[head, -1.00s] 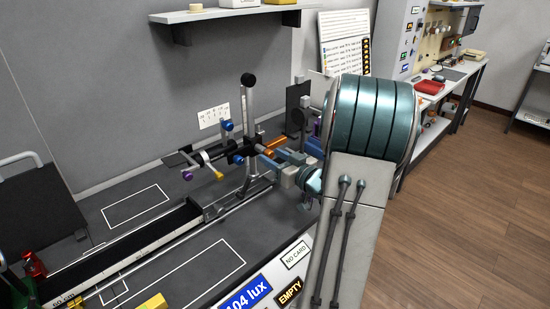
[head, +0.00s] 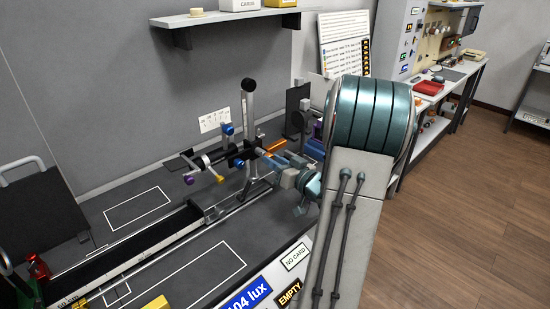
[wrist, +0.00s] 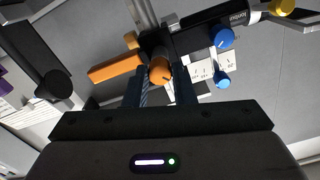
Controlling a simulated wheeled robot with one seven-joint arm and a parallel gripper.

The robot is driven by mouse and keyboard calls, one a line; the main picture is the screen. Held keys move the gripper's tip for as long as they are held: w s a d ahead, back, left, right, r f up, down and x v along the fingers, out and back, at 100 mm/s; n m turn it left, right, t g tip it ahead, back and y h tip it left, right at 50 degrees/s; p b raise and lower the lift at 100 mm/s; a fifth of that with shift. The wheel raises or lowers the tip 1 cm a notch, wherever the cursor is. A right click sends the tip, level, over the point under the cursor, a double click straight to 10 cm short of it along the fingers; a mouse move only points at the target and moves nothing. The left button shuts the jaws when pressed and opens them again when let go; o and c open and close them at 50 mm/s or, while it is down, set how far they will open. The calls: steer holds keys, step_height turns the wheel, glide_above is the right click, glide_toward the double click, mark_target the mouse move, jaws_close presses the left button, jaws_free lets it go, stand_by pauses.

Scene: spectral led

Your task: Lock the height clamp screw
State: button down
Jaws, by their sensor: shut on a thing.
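An optical stand with an upright grey post (head: 248,120) stands on the bench rail. In the wrist view an orange round knob (wrist: 160,71) sits on the stand's black clamp block, beside the post. I take it for the height clamp screw, though no label shows. My gripper (wrist: 161,84) is shut on this orange knob, with one finger on each side. An orange bar (wrist: 116,69) sticks out from the same block, close by. In the head view my gripper (head: 271,157) reaches the stand from the right, and the fingertips are hard to make out.
Blue knobs (wrist: 225,38) and a yellow knob (wrist: 283,6) stick out near the clamp. A dark upright plate (head: 297,105) stands behind my gripper. The long black rail (head: 130,255) runs left along the bench. A shelf (head: 225,17) hangs above.

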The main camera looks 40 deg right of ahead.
steer(key=shift+m+p, duration=7.45)
steer(key=shift+m, duration=1.45)
steer(key=c, duration=1.2)
jaws_free()
steer(key=s+d+b, duration=0.2)
steer(key=s+b, duration=0.1)
steer(key=s, duration=1)
steer(key=shift+s, duration=0.35)
